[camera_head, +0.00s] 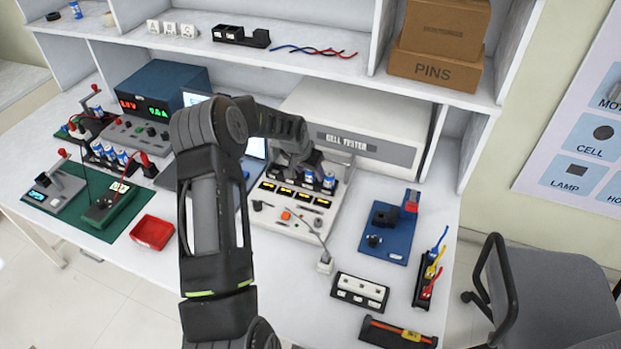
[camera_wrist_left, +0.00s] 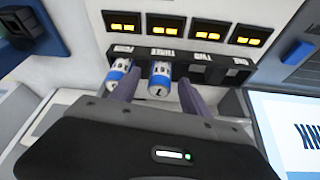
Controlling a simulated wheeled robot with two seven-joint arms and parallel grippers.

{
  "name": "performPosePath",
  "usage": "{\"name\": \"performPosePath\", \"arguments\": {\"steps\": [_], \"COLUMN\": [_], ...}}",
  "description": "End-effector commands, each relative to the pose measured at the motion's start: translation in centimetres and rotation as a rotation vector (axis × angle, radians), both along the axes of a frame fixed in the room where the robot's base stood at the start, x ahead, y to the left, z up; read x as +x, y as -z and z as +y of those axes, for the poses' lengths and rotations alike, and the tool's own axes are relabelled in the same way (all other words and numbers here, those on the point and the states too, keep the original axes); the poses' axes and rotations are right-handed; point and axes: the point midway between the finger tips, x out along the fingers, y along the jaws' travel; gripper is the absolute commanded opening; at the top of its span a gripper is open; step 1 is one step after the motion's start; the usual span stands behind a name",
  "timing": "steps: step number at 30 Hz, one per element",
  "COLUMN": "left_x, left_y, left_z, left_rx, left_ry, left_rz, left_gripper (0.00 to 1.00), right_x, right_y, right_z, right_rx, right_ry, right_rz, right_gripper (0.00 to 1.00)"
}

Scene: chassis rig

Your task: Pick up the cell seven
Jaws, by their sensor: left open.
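The cell tester (camera_head: 345,140) stands at the back of the bench, with a slotted front rack. Two blue-and-white cells stand in the rack. In the left wrist view, one cell (camera_wrist_left: 160,80) is at the slot marked THREE, and its small digit is hard to read. The other cell (camera_wrist_left: 119,70) is at the slot to its left. My left gripper (camera_wrist_left: 158,92) is open, its fingers on either side of the cell at THREE. In the head view my left gripper (camera_head: 308,166) is over the rack, partly hiding it. My right gripper is not in view.
More cells (camera_head: 110,153) stand in a holder at the left, near a red tray (camera_head: 152,232). A blue fixture (camera_head: 390,226), a white-topped block (camera_head: 360,291) and a wire rack (camera_head: 430,275) are at the right. A laptop (camera_head: 255,148) is close beside my arm.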

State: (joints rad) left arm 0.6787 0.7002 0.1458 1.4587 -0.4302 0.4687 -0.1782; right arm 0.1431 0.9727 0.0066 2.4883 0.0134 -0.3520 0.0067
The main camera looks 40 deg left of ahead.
Motion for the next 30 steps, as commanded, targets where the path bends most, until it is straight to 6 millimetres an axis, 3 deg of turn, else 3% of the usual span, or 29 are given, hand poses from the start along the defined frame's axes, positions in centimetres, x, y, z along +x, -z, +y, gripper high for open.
{"name": "performPosePath", "arguments": {"steps": [13,30], "left_x": [-0.04,-0.04], "left_y": [-0.04,-0.04], "left_z": [-0.02,-0.02], "left_rx": [0.0,0.0], "left_ry": [0.0,0.0], "left_rz": [0.001,0.0], "left_gripper": [0.54,0.08], "right_x": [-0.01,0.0], "right_y": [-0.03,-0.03], "right_z": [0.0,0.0], "right_rx": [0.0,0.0], "right_ry": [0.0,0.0], "right_rz": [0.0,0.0], "right_gripper": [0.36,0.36]}}
